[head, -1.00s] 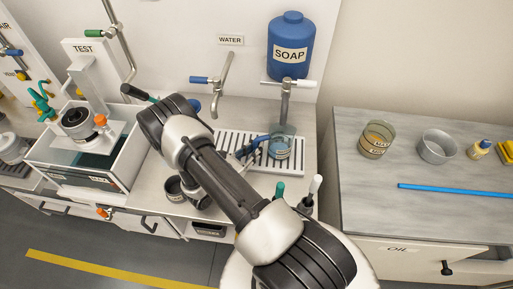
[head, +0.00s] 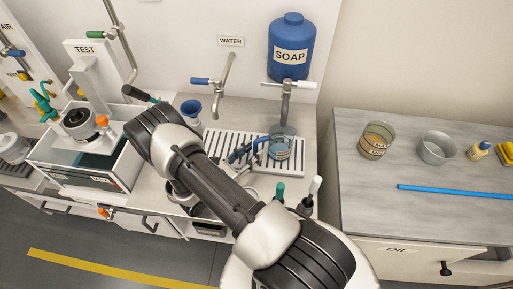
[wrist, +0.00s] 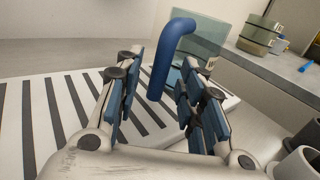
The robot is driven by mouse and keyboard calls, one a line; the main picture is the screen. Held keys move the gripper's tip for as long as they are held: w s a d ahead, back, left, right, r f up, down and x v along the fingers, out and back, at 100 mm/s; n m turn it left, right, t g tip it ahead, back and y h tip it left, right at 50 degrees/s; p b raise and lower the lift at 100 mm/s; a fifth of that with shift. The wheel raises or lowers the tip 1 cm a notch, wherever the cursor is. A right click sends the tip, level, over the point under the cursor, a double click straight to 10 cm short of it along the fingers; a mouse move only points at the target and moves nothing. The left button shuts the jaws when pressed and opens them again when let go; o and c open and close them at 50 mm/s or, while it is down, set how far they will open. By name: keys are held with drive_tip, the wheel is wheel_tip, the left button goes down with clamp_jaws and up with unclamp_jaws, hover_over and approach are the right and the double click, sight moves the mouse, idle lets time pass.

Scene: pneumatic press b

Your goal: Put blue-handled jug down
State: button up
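The glass jug (head: 281,147) stands upright on the slatted drain rack (head: 219,138), under the soap tap. Its blue handle (head: 262,142) points left, toward my gripper (head: 240,153). In the wrist view the blue handle (wrist: 165,62) rises beyond and between the spread fingers of my gripper (wrist: 155,98), nearer the right finger. The clear jug body (wrist: 205,55) is behind the handle, partly hidden by the right finger. My gripper is open and holds nothing. The wrist view does not show clearly whether a finger still touches the handle.
The blue soap tank (head: 291,48) and its tap (head: 287,98) are above the jug. A blue funnel (head: 190,108) stands left of the rack. Green- and white-handled tools (head: 308,195) stand at the front.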

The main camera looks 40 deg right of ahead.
drive_tip(key=a, duration=0.6)
drive_tip(key=a+p, duration=0.1)
drive_tip(key=a, duration=0.1)
drive_tip(key=shift+s+a, duration=0.25)
drive_tip(key=shift+a, duration=0.15)
drive_tip(key=shift+a+r, duration=0.1)
drive_tip(key=shift+r, duration=0.3)
drive_tip(key=s+a+r+m+g+y, duration=0.1)
drive_tip(key=s+r+m+g+y, duration=0.3)
drive_tip(key=r, duration=0.5)
drive_tip(key=s+a+r+m+g+y, duration=0.15)
drive_tip(key=r+m+y, duration=0.25)
drive_tip(key=r+m, duration=0.4)
drive_tip(key=s+a+r+m+t+y, duration=0.3)
drive_tip(key=s+a+r+t+y, duration=0.1)
drive_tip(key=r, duration=0.3)
drive_tip(key=s+a+r+m+t+y, duration=0.3)
drive_tip(key=s+a+r+t+y, duration=0.2)
drive_tip(key=r, duration=0.3)
drive_tip(key=shift+s+a+m+y, duration=0.3)
drive_tip(key=shift+s+y, duration=0.2)
drive_tip(key=shift+s, duration=0.05)
drive_tip(key=shift+o, duration=0.3)
